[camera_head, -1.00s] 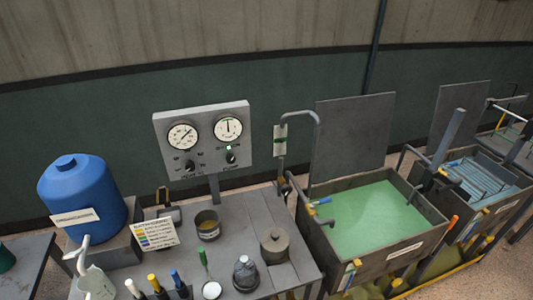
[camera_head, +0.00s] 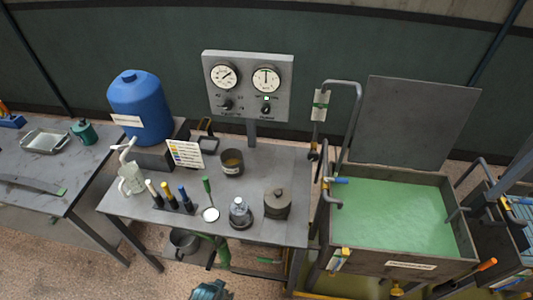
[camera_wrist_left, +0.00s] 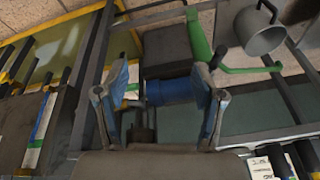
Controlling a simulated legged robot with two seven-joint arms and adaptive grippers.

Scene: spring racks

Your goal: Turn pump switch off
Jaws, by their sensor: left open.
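A grey control panel (camera_head: 248,87) stands on a post at the back of the workbench. It carries two round gauges and two dark knobs below them. The right knob (camera_head: 266,108) is the pump switch, and a small green light (camera_head: 266,98) glows just above it. The left knob (camera_head: 226,105) has a label too small to read. My left gripper (camera_wrist_left: 160,78) is open and empty in the left wrist view, low near the bench's underside. A teal part at the bottom edge of the head view may belong to it. My right gripper is out of view.
The workbench (camera_head: 275,160) holds a blue barrel (camera_head: 137,100), pots, bottles and a sign. A tank of green liquid (camera_head: 400,218) with a raised lid stands to the right. A metal bucket (camera_head: 184,243) is under the bench. Open floor lies in front.

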